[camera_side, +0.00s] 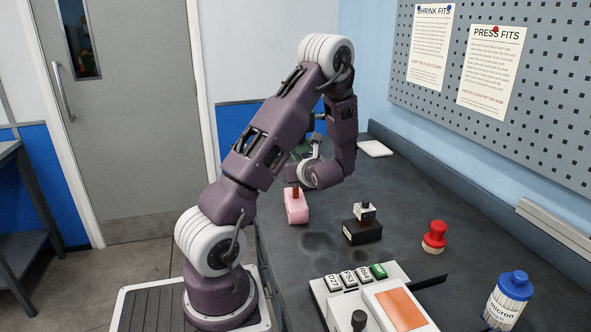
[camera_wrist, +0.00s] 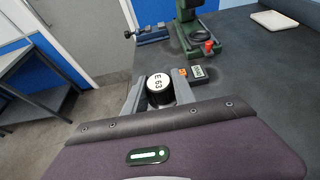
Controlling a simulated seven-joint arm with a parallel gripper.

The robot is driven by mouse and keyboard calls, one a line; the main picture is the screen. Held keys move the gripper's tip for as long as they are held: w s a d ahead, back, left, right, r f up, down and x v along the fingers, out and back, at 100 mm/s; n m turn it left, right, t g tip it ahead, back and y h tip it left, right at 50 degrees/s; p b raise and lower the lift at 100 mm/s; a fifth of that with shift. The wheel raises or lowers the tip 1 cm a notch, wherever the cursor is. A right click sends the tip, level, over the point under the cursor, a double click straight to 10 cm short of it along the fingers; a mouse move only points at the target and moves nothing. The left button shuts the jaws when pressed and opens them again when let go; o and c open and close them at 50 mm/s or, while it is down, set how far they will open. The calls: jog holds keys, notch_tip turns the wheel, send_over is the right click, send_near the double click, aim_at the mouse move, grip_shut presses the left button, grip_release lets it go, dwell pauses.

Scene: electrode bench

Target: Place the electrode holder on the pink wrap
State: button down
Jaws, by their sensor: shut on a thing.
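My gripper (camera_wrist: 158,98) is shut on a round black piece with a white top marked "E 63" (camera_wrist: 158,84), seen from above between its fingers in the wrist view. It looks like the electrode holder. In the side view my wrist hides most of the fingers and the held piece. A pink block-like thing (camera_side: 297,211), likely the pink wrap, stands on the bench just below and left of my wrist in the side view, with a reddish-brown post on top. It does not show in the wrist view.
The dark bench holds a black block with a white top piece (camera_side: 362,231), a red knob-shaped thing (camera_side: 434,238), a blue-capped bottle (camera_side: 508,300) and a white console (camera_side: 405,315). A green press (camera_wrist: 187,30), a blue vise (camera_wrist: 150,33) and a small display (camera_wrist: 198,72) stand ahead.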

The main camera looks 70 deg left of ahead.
jog(key=shift+f, duration=0.1)
jog(key=c, duration=1)
grip_release()
jog(key=shift+d+r, duration=0.1)
jog(key=shift+r, duration=0.1)
jog(key=s+d+r+n+t+h, duration=0.2)
jog(key=d+n, duration=0.4)
jog(key=d, duration=0.7)
jog(key=s+d+r+n+t+h, duration=0.1)
jog(key=s+d+r+n+h, duration=0.3)
jog(key=d, duration=1)
jog(key=s+d+r+n+t+h, duration=0.2)
jog(key=d+r+n+h, duration=0.4)
jog(key=d, duration=0.7)
jog(key=shift+s+d+r+n+t+h, duration=0.15)
jog(key=shift+s+n+h, duration=0.15)
jog(key=shift+n+h, duration=0.15)
jog(key=shift+s+d+r+n+t+h, duration=0.15)
jog(key=shift+s+n+h, duration=0.15)
jog(key=shift+n, duration=0.25)
